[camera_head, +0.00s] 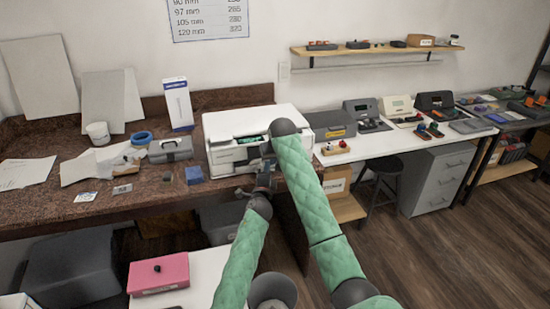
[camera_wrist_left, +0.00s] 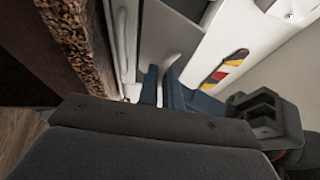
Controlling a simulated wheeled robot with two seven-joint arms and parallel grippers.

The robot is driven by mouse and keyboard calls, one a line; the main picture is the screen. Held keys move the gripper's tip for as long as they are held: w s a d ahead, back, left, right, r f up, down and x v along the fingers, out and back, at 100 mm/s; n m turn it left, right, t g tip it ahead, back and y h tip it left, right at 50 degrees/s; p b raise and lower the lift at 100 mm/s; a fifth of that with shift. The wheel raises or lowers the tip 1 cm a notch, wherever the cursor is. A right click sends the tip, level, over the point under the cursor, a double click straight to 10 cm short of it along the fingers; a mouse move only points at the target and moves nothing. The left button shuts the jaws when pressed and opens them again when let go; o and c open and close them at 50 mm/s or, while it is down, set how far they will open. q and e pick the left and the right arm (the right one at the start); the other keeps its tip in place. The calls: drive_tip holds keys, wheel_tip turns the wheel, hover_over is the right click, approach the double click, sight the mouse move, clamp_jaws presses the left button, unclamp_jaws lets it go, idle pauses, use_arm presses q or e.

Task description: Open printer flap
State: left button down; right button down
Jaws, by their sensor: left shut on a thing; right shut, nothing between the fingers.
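The white printer (camera_head: 228,158) stands on the brown counter with a dark opening in its upper front and something green inside. My left gripper (camera_head: 264,181) is low at the printer's front right corner. In the left wrist view its dark blue fingers (camera_wrist_left: 164,88) are shut on a small pale handle (camera_wrist_left: 172,62) beside a grey panel (camera_wrist_left: 165,30), seemingly the printer flap. How far the flap stands open is unclear. My right gripper (camera_head: 266,149) is shut and empty at the printer's front, partly hidden by its own arm.
A grey case (camera_head: 170,150), a blue box (camera_head: 194,175) and a blue tape ring (camera_head: 141,137) lie left of the printer. The speckled counter edge (camera_wrist_left: 85,40) is close to my left gripper. A white bench with devices stands right; a black stool (camera_head: 383,166) is below it.

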use_arm(q)
drive_tip(key=shift+w+a+f, duration=0.1)
drive_tip(key=shift+a+f, duration=0.1)
drive_tip(key=shift+a, duration=0.15)
drive_tip(key=shift+d+r, duration=0.1)
drive_tip(key=shift+r, duration=0.05)
use_arm(e)
drive_tip(key=shift+f, duration=0.65)
use_arm(q)
drive_tip(key=c, duration=1.6)
unclamp_jaws()
drive_tip(key=shift+o, duration=0.2)
drive_tip(key=shift+r, duration=0.1)
use_arm(e)
drive_tip(key=shift+a+f, duration=0.15)
use_arm(q)
drive_tip(key=shift+d, duration=0.1)
